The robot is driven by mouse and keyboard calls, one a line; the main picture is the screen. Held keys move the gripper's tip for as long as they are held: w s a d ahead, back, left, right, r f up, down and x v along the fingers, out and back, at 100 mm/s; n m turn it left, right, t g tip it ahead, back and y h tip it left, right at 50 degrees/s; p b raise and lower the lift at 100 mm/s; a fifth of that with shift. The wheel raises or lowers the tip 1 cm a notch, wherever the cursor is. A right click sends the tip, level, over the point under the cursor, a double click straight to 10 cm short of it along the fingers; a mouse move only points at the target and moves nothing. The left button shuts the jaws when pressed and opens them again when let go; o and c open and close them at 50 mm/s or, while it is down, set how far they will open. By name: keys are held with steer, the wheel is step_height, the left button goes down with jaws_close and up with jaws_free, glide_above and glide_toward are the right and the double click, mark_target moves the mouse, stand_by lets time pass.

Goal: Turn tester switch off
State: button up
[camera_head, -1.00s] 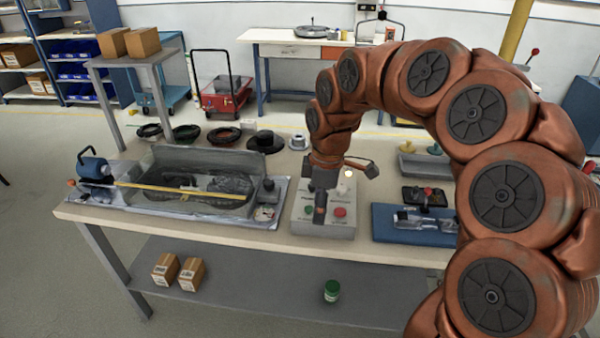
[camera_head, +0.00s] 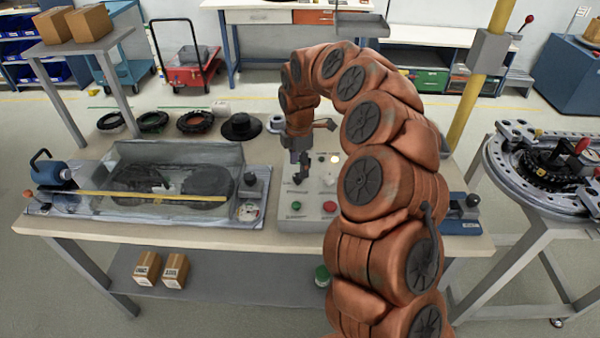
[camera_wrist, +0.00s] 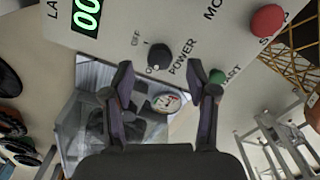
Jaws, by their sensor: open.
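The tester (camera_head: 313,208) is a light grey box on the workbench, with a green button and a red button near its front. In the wrist view its panel (camera_wrist: 205,45) shows a lit green display (camera_wrist: 86,16), a black POWER knob (camera_wrist: 159,57) with OFF and ON marks, a green START button (camera_wrist: 217,77) and a red button (camera_wrist: 267,20). I cannot tell surely which mark the knob points to. My gripper (camera_wrist: 168,84) is open and empty, its fingers pointing at the panel near the knob, apart from it. In the head view my gripper (camera_head: 298,178) hangs over the tester.
A clear-walled tray with a yellow bar (camera_head: 150,196) stands left of the tester. Black rings (camera_head: 195,122) lie behind it. A round ring fixture (camera_head: 555,170) stands on a separate table at right. My arm hides part of the bench right of the tester.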

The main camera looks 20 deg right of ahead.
mark_target(298, 176)
steer(key=shift+a+f+p, duration=0.15)
steer(key=shift+f+p, duration=0.5)
steer(key=shift+f, duration=1.75)
steer(key=shift+c, duration=0.4)
